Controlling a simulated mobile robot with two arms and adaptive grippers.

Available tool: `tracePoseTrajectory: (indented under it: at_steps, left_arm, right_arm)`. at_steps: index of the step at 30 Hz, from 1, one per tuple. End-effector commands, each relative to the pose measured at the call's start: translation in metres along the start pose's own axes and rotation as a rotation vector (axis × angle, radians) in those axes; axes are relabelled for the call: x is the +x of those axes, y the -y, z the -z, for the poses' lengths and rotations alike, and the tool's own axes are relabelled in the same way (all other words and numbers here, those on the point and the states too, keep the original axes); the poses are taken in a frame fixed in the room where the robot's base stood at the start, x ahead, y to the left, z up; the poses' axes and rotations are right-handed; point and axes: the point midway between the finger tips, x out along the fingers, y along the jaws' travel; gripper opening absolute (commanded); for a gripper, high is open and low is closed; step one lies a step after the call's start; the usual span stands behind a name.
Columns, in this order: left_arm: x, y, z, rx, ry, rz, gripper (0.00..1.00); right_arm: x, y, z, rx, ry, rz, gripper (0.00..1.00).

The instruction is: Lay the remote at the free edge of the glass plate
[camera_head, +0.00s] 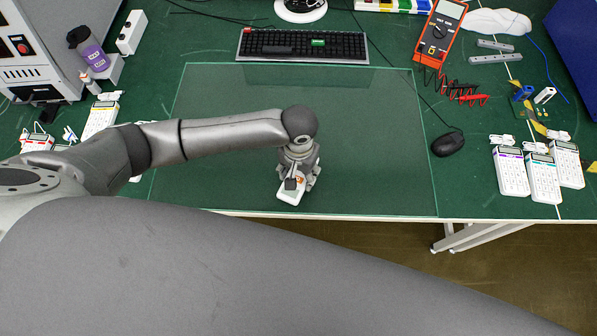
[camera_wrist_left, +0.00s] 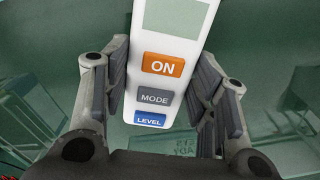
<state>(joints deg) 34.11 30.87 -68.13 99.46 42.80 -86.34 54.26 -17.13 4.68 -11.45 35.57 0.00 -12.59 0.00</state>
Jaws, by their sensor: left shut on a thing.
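The remote is white with an orange ON button, a grey MODE button and a blue LEVEL button; it shows large in the left wrist view (camera_wrist_left: 172,50). In the head view the remote (camera_head: 290,196) is over the near part of the glass plate (camera_head: 370,140), close to its front edge. My left gripper (camera_head: 298,175) is shut on the remote, with a finger on each side of it in the left wrist view (camera_wrist_left: 165,85). I cannot tell whether the remote touches the glass. My right gripper is not in view.
A black keyboard (camera_head: 303,46) lies along the plate's far edge. A black mouse (camera_head: 447,144) is to its right. The plate is otherwise clear. The table ends just in front.

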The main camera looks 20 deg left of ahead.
Motion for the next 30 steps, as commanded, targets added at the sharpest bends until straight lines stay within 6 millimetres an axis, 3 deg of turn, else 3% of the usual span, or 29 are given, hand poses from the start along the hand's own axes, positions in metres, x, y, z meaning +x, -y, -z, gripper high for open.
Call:
tracePoseTrajectory:
  at_steps: [30]
  left_arm:
    - [0.012,-0.001,0.000,0.001,-0.001,-0.001,0.23]
  right_arm:
    - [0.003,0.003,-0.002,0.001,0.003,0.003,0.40]
